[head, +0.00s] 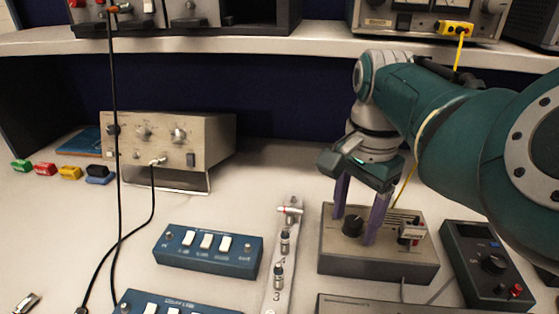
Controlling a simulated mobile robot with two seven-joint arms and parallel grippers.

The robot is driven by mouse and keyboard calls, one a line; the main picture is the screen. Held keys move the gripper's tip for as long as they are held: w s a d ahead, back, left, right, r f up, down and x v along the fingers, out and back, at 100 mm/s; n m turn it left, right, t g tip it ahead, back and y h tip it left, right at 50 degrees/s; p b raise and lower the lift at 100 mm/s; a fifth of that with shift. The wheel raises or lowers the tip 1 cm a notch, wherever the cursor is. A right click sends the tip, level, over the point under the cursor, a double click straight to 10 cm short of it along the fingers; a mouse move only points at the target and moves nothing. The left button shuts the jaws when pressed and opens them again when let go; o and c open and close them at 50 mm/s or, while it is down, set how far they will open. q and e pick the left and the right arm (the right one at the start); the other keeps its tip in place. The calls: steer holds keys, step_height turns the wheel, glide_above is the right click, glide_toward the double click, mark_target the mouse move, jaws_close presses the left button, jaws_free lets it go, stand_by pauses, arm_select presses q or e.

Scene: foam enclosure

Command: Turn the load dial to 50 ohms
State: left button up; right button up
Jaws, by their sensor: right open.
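My right gripper (354,230) points down over this box from the teal arm. My left gripper is out of view.
A dark box (472,240) with another black knob sits to the right. A metal strip (271,290) with connectors and a blue switch box (210,252) lie to the left. A beige instrument (190,140) stands behind. A shelf (300,42) with instruments crosses above. Black cables hang at left.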

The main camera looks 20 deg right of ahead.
steer(key=shift+c, duration=0.3)
jaws_close()
steer(key=shift+r, duration=0.1)
